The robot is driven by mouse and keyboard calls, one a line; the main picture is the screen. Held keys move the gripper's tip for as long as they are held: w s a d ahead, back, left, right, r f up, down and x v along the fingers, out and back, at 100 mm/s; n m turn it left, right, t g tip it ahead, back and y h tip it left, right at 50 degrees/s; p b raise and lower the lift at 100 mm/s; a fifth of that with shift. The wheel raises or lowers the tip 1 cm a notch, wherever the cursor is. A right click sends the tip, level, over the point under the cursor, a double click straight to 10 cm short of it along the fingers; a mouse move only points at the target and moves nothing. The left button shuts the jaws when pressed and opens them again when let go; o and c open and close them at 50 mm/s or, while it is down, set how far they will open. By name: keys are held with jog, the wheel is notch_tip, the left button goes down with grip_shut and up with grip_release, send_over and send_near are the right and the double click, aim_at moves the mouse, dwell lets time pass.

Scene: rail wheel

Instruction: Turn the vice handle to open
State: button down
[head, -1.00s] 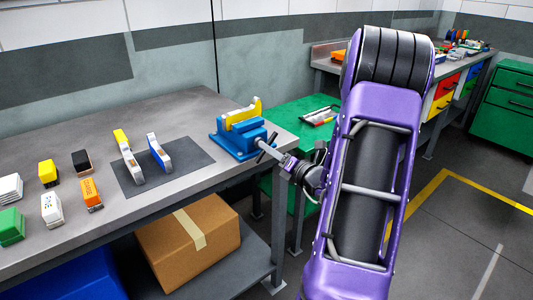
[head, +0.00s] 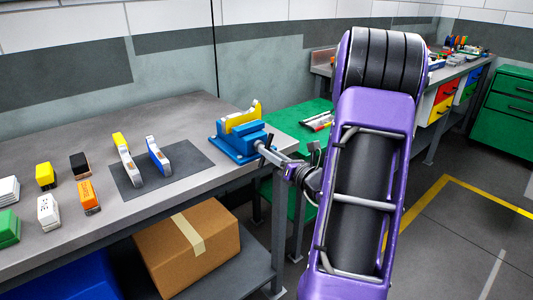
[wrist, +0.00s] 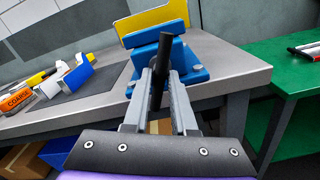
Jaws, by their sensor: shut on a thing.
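The blue vice (head: 236,143) is mounted at the right front corner of the grey workbench, with a yellow piece (head: 243,115) along its top. It also shows in the wrist view (wrist: 197,75). The vice handle (wrist: 164,58) is a dark bar at the front of the vice. In the wrist view it stands nearly upright, leaning slightly right at the top. My gripper (wrist: 161,76) is shut on the handle, one grey finger on each side. In the head view my gripper (head: 268,152) reaches the handle from the right; the handle's middle is hidden between the fingers.
Several small blocks, such as an orange one (head: 88,197), lie on the workbench (head: 150,225) to the left. A dark mat (head: 195,160) holds two clamp-like pieces. A cardboard box (head: 187,245) sits on the lower shelf. A green table (head: 290,115) stands behind right.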

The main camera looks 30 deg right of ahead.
jog(key=n, duration=0.4)
jog(key=shift+n, duration=0.4)
jog(key=c, duration=0.7)
grip_release()
jog(key=shift+s+d, duration=0.15)
jog(key=shift+s, duration=1.6)
jog(key=shift+s+d, duration=0.15)
jog(key=shift+s, duration=1.6)
